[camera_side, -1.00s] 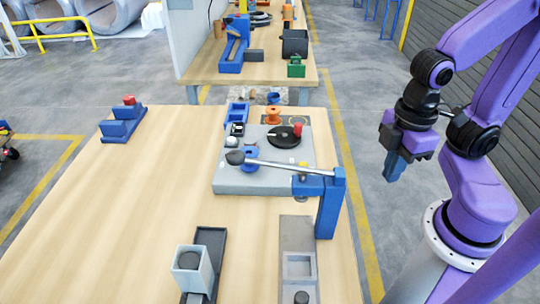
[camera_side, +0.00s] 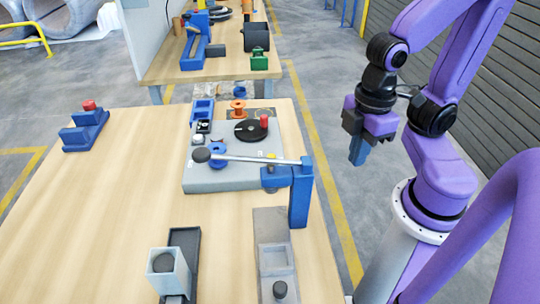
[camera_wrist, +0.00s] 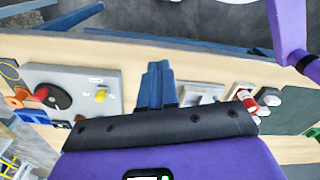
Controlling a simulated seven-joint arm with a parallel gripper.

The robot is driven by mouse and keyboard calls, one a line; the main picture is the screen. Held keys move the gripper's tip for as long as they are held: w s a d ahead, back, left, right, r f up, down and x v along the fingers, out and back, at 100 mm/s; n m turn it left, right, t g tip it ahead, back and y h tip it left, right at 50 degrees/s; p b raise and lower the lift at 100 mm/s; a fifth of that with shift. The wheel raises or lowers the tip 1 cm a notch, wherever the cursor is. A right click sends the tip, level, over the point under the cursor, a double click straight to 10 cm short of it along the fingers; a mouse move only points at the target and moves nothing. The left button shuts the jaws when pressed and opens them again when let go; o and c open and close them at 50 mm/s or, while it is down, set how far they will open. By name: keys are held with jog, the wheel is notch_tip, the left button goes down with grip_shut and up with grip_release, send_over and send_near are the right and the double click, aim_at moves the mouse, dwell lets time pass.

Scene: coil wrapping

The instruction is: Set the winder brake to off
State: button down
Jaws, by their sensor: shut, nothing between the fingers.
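A grey winder base (camera_side: 195,179) lies on the table in the side view and carries a black disc (camera_side: 246,131) with a red upright knob (camera_side: 264,122). A small yellow knob (camera_side: 271,156) sits at its near right; the wrist view shows the yellow knob (camera_wrist: 101,96) between two white labels. I cannot tell for sure which part is the brake. A metal lever with a black ball end (camera_side: 201,155) reaches from a blue post (camera_side: 299,198) across the base. My gripper (camera_side: 357,158) is shut and empty, off to the right beyond the table edge. Its blue fingers (camera_wrist: 155,88) show in the wrist view.
A blue block with a red knob (camera_side: 84,130) stands at the table's left. A grey box on a dark rail (camera_side: 168,268) and a grey fixture (camera_side: 275,258) lie near the front. An orange spool (camera_side: 238,108) stands behind the base. The left table middle is bare.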

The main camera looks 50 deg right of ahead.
jog(key=c, duration=1.1)
grip_release()
jog(key=shift+w, duration=0.1)
jog(key=shift+c, duration=0.2)
jog(key=shift+o, duration=1)
jog(key=shift+w+a+r, duration=0.15)
jog(key=shift+w+a, duration=0.05)
jog(key=shift+w, duration=0.15)
notch_tip(320, 180, up, 6)
jog(key=m, duration=0.6)
send_over(271, 155)
notch_tip(271, 155, down, 17)
jog(key=shift+s+f, duration=0.1)
grip_shut()
